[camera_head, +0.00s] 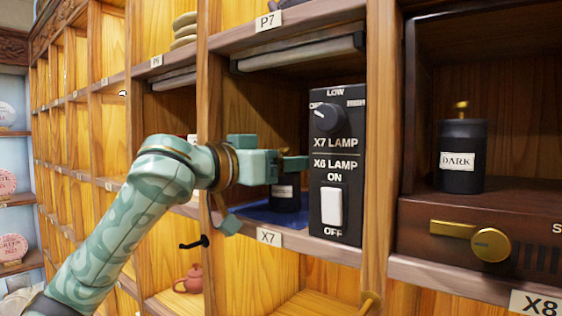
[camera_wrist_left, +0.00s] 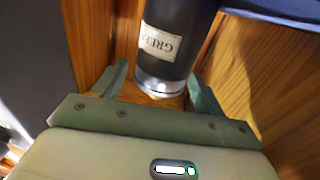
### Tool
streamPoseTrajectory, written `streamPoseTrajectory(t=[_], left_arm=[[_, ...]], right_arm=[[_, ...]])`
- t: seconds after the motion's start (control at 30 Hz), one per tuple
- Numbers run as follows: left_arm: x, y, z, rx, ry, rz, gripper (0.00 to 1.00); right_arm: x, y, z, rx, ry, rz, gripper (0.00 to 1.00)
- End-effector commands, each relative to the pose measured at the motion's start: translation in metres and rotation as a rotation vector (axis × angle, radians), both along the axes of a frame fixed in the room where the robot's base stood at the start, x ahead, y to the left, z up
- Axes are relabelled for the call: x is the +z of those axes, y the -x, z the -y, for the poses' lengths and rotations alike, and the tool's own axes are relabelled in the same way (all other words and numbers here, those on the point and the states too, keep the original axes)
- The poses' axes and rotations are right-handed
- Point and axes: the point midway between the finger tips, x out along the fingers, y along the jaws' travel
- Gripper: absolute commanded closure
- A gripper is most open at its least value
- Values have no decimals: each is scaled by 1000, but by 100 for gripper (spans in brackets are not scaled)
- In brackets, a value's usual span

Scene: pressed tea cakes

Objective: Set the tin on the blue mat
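A dark tin (camera_head: 284,198) with a pale label stands upright in the X7 compartment, and its base appears to be on the blue mat (camera_head: 262,215). In the left wrist view the tin (camera_wrist_left: 180,20) appears upside down, its label partly readable as "GREE", with its far end cut off. A strip of the mat (camera_wrist_left: 275,8) shows at the top right there. My left gripper (camera_head: 292,164) is at the top of the tin. In the left wrist view its open fingers (camera_wrist_left: 158,78) lie either side of the tin's lid end, with gaps showing. My right gripper is not in view.
A black switch box (camera_head: 336,180) with a dial and white rocker stands right beside the mat. A "DARK" tin (camera_head: 461,160) stands in the compartment to the right. Wooden posts and a shelf above bound the opening. A small red teapot (camera_head: 190,279) sits lower left.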

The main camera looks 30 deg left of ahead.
Motion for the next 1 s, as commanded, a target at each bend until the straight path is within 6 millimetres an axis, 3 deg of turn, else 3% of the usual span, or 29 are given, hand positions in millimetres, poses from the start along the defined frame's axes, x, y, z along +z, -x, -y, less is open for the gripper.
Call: streamPoseTrajectory(t=[0.27,0.37,0.7,1.0], left_arm=[[4,2,-1,0,-1,1,29],[2,16,-6,3,-2,3,29],[0,91,-27,7,-3,0,29],[3,116,-33,2,0,0,29]], right_arm=[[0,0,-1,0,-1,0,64],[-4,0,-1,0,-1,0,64],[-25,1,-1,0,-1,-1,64],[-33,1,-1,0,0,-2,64]])
